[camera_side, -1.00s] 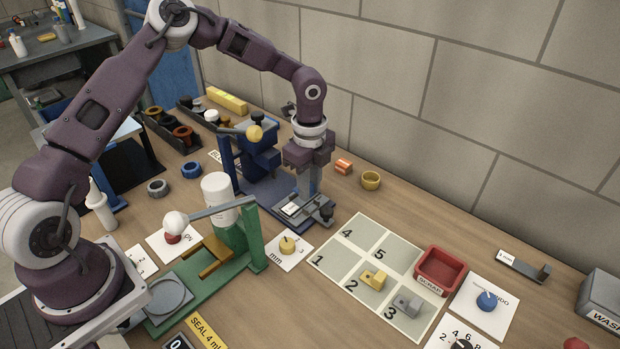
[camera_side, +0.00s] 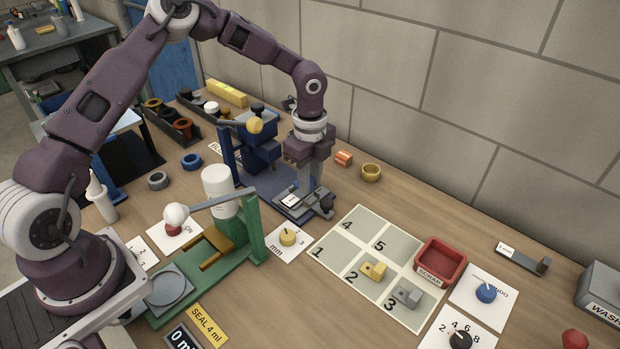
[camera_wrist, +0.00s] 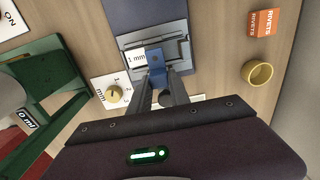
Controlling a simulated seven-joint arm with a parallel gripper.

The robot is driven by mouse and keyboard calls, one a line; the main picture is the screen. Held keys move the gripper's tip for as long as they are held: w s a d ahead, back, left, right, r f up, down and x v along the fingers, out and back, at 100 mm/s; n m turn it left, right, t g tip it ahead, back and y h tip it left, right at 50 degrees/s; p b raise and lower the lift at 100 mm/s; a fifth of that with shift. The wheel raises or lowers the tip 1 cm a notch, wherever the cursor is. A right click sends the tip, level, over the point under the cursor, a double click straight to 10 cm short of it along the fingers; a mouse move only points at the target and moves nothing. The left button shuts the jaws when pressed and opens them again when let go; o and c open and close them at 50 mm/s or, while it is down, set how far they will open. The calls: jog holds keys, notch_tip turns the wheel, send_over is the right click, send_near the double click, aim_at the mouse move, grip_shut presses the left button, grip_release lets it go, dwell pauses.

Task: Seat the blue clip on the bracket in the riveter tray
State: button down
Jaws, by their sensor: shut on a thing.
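My gripper (camera_wrist: 165,88) is shut on the blue clip (camera_wrist: 181,68), whose blue face shows just beyond the fingertips in the wrist view. The riveter tray (camera_wrist: 131,42) is a grey plate with a "1 mm" label, directly under and ahead of the clip. A grey part, likely the bracket (camera_wrist: 165,47), lies in it, partly hidden by the clip. I cannot tell whether the clip touches it. In the side view my gripper (camera_side: 311,196) points down at the tray (camera_side: 292,212) in front of the blue riveter (camera_side: 262,150), and its fingers hide the clip.
The green press (camera_side: 252,232) stands close on the left. A yellow dial (camera_side: 288,237) sits in front of the tray. A numbered mat (camera_side: 338,240) carries a yellow bracket (camera_side: 373,272) and a grey bracket (camera_side: 408,294). The red scrap bin (camera_side: 440,262) and the wall are to the right.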

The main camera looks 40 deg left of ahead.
jog(key=shift+f, duration=1.05)
dwell(0.4)
jog(key=c, duration=1.1)
grip_release()
jog(key=shift+c, duration=0.2)
notch_tip(320, 180, up, 7)
jog(key=shift+r, duration=0.1)
